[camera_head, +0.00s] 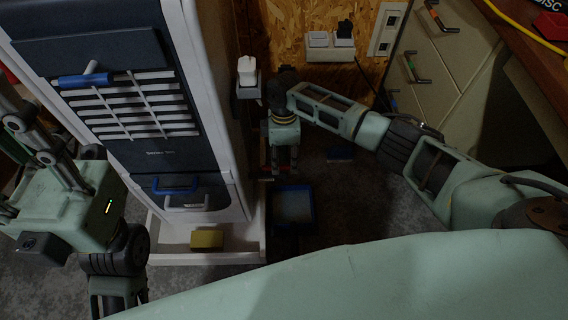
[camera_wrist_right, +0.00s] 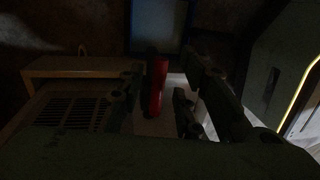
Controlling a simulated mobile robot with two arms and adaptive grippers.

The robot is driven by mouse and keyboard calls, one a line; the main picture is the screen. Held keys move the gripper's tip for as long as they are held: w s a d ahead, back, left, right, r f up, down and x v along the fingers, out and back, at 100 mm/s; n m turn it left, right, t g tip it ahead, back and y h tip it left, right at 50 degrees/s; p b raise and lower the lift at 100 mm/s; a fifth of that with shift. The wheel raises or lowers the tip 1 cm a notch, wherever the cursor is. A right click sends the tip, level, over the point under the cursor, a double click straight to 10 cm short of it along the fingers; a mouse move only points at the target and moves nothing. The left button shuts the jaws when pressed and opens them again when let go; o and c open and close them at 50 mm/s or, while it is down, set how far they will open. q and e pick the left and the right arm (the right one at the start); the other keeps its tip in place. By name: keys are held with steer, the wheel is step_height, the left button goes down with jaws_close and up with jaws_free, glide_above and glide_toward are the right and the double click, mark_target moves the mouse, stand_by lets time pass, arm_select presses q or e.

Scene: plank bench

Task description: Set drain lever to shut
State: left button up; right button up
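A red lever (camera_wrist_right: 158,88) stands out in the right wrist view, between the two fingers of my right gripper (camera_wrist_right: 160,85), with dark gaps beside it. I take it for the drain lever. In the head view my right gripper (camera_head: 283,170) points down beside the lower right side of the white and dark cabinet (camera_head: 140,110); a small bit of red (camera_head: 266,180) shows at its fingertips. The right fingers look apart and not closed on the lever. My left gripper (camera_head: 38,140) is at the left, in front of the cabinet; its fingertips are hard to make out.
A blue tray (camera_head: 293,207) lies on the floor below my right gripper. A yellow block (camera_head: 207,239) sits on the cabinet's white base ledge (camera_head: 180,255). A drawer unit (camera_head: 440,60) and wooden bench (camera_head: 530,50) stand at the right. Some dark floor is free between.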

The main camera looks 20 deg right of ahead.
steer(key=shift+f, duration=0.45)
steer(key=shift+c, duration=0.4)
jaws_close()
